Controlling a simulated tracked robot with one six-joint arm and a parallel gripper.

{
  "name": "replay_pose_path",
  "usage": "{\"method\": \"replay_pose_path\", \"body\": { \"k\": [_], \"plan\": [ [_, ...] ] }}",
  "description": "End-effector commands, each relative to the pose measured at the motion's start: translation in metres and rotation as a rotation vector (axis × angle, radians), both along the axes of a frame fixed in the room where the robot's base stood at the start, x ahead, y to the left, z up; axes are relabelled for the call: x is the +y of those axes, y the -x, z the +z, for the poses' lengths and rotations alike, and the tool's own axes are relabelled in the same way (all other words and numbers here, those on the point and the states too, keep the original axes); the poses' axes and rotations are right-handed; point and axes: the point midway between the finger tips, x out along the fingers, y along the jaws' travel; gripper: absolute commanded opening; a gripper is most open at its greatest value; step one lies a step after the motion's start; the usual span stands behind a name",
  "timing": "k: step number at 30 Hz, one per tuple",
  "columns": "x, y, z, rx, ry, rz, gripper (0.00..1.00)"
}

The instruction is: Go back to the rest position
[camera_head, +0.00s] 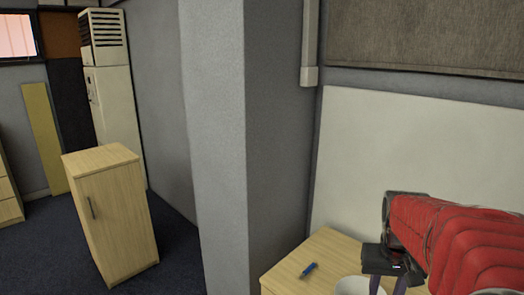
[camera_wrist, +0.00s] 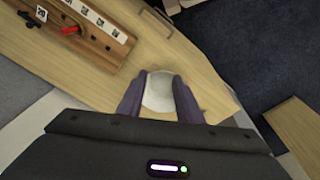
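My gripper (camera_head: 392,284) is at the lower right of the head view, below my red arm. Its two purple fingers stand apart, and they also show in the wrist view (camera_wrist: 160,76). A white round cup or bowl (camera_head: 348,285) is at the bottom edge of the head view, partly cut off and partly behind the fingers. In the wrist view the white vessel (camera_wrist: 158,92) shows in the gap between the fingers. It looks to be below them, but contact cannot be clearly judged.
The vessel is over a light wooden top (camera_head: 322,248), where a small blue object (camera_head: 310,269) lies. The wrist view shows a brown wooden rack (camera_wrist: 85,32) with white labels and a red piece (camera_wrist: 69,30). A grey pillar (camera_head: 215,150) and wooden cabinet (camera_head: 120,225) stand left.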

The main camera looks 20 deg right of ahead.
Motion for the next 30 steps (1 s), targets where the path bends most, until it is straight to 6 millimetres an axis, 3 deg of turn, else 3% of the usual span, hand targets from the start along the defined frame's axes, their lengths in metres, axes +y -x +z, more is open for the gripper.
{"method": "replay_pose_path", "body": {
  "k": [3, 15, 23, 30],
  "plan": [
    [0.037, 0.001, 0.005, -0.044, 0.009, 0.040, 0.32],
    [0.141, 0.020, 0.013, -0.174, 0.019, 0.203, 0.32],
    [0.198, 0.042, 0.020, -0.254, 0.022, 0.354, 0.32],
    [0.238, 0.049, 0.045, -0.356, 0.034, 0.494, 0.32]
  ]
}}
